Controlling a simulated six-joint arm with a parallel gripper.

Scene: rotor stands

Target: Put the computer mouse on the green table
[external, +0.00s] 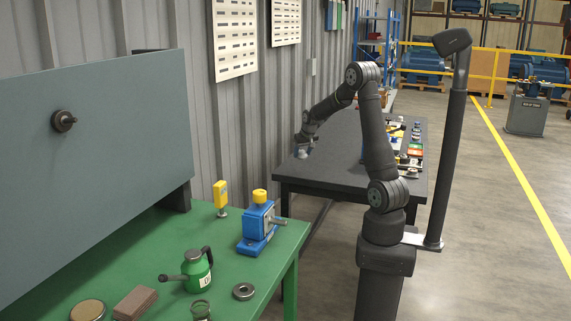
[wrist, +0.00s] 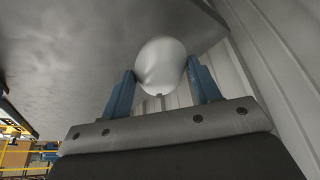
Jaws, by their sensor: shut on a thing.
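The mouse shows only as a small pale shape (external: 302,154) under the gripper in the external view. I cannot tell whether it still touches the dark table. The green table (external: 222,272) is at the front left.
The green table bears a blue vise (external: 258,225), a yellow device (external: 220,196), a green oil can (external: 196,270), a metal ring (external: 243,291) and brown blocks (external: 135,303). A large grey panel (external: 95,165) stands behind them. Several small items crowd the right of the dark table (external: 335,165).

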